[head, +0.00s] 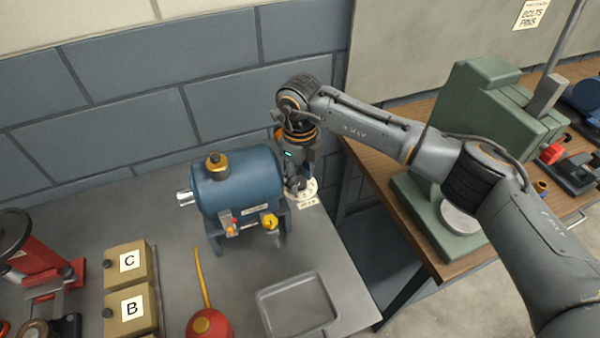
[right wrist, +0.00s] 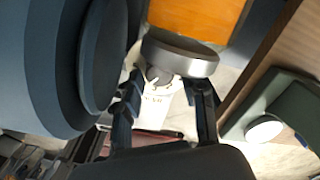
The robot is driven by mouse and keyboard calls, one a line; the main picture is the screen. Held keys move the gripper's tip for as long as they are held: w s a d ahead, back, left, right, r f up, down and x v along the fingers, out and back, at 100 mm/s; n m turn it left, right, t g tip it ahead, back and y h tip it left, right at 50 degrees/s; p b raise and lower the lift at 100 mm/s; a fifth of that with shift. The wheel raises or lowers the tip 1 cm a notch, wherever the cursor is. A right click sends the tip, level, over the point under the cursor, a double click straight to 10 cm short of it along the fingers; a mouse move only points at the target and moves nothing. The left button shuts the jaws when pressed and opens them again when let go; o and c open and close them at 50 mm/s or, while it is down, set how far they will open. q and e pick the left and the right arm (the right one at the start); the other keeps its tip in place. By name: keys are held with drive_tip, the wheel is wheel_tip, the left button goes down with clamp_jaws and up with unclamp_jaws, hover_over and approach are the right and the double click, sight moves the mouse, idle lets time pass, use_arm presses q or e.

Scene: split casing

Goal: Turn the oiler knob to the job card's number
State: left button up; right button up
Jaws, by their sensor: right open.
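My right gripper (head: 297,188) points down beside the right end of the blue casing (head: 240,182). It is open; in the right wrist view its two fingers (right wrist: 168,100) stand apart, with a grey round part (right wrist: 180,55) at their tips. I cannot tell whether they touch it. A pale dial plate (head: 309,190) with dark marks lies at the gripper's tip, partly hidden. In the right wrist view a grey pointer (right wrist: 158,76) shows over the pale plate (right wrist: 157,108); its number is unreadable. No job card number is readable. My left gripper is out of view.
A green machine (head: 470,110) stands right.

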drive_tip(key=shift+c, duration=0.6)
clamp_jaws()
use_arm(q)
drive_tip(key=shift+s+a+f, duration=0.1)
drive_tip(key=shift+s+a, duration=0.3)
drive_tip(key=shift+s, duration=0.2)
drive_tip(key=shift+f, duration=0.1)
